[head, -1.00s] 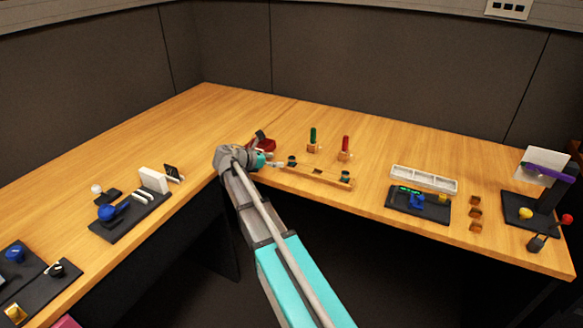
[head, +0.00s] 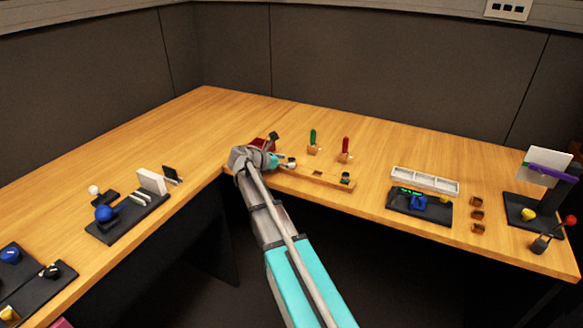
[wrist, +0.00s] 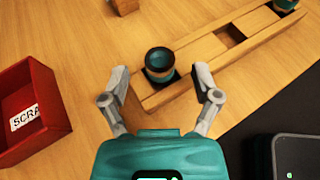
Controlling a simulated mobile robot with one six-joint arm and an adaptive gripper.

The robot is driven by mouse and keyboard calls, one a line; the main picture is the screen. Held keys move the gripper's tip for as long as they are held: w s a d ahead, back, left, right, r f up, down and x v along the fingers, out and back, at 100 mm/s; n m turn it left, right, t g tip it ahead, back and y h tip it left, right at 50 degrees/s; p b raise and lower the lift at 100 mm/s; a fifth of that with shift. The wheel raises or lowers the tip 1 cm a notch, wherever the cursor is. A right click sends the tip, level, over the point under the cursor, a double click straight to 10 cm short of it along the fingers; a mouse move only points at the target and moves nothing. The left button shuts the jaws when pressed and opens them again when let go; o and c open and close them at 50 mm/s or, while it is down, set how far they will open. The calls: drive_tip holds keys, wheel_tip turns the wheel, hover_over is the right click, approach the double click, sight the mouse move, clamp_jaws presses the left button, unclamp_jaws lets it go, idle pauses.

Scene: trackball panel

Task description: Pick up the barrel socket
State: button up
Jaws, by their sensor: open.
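A short round socket, black with a teal band and most likely the barrel socket, stands upright at the near end of a wooden rail (wrist: 195,76). In the wrist view this socket (wrist: 160,60) shows its open top and a dark square base below it. My gripper (wrist: 162,74) is open, one finger on each side of the socket, with visible gaps. In the head view the gripper (head: 281,161) is at the rail's left end, partly covering that socket (head: 291,161). A similar socket (head: 345,177) stands at the rail's right end.
A red bin (wrist: 30,125) lettered "SCRA" stands left of the gripper. Green-handled (head: 312,136) and red-handled (head: 346,144) tools stand behind the rail in wooden blocks. The rail has an empty square recess (wrist: 229,36). The desk's front edge is close.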

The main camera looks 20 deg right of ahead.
drive_tip(key=shift+b+x, duration=0.3)
drive_tip(key=shift+x, duration=0.85)
drive_tip(key=shift+c, duration=0.3)
clamp_jaws()
